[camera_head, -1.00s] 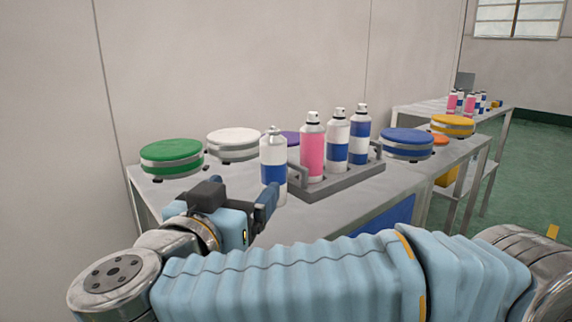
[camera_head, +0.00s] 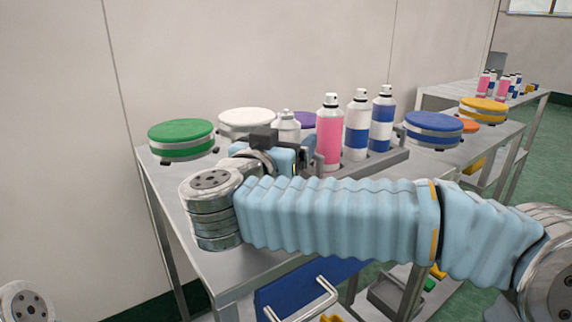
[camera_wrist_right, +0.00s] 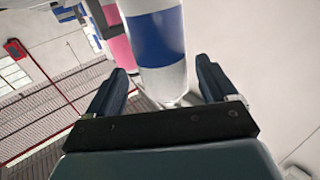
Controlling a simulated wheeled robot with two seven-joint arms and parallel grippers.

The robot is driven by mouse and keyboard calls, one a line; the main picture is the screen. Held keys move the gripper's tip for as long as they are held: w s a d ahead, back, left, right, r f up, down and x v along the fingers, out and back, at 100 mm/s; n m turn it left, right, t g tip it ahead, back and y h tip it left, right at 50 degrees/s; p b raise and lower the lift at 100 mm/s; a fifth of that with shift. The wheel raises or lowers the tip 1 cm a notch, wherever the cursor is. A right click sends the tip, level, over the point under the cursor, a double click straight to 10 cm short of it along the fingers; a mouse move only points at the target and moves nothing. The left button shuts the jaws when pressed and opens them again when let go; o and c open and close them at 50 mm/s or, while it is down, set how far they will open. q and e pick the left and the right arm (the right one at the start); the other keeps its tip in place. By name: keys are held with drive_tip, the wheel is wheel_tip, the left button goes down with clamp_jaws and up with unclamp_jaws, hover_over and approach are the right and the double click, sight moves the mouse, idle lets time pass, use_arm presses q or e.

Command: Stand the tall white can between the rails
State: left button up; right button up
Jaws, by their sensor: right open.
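The tall white can with a blue band shows its top (camera_head: 287,124) in the head view, left of the pink can; my right arm hides its lower part. In the right wrist view the white can (camera_wrist_right: 155,40) stands between the two fingers of my right gripper (camera_wrist_right: 163,78). In the head view my right gripper (camera_head: 306,146) is at the can, its fingers partly hidden. It is open, with gaps visible beside the can. The grey tray (camera_head: 385,161) lies to the can's right; I cannot make out the rails clearly. My left gripper is not in view.
A pink can (camera_head: 329,132) and two white-blue cans (camera_head: 357,126) (camera_head: 382,119) stand in the tray. Green (camera_head: 181,138), white (camera_head: 246,122) and blue (camera_head: 433,128) round-topped discs sit around it. A wall closes the back. The table's left front is bare.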

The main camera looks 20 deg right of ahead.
drive_tip(key=x, duration=0.4)
drive_tip(key=shift+w+a+r, duration=0.1)
drive_tip(key=shift+w+r, duration=0.05)
drive_tip(key=c, duration=1.5)
drive_tip(key=shift+r, duration=0.1)
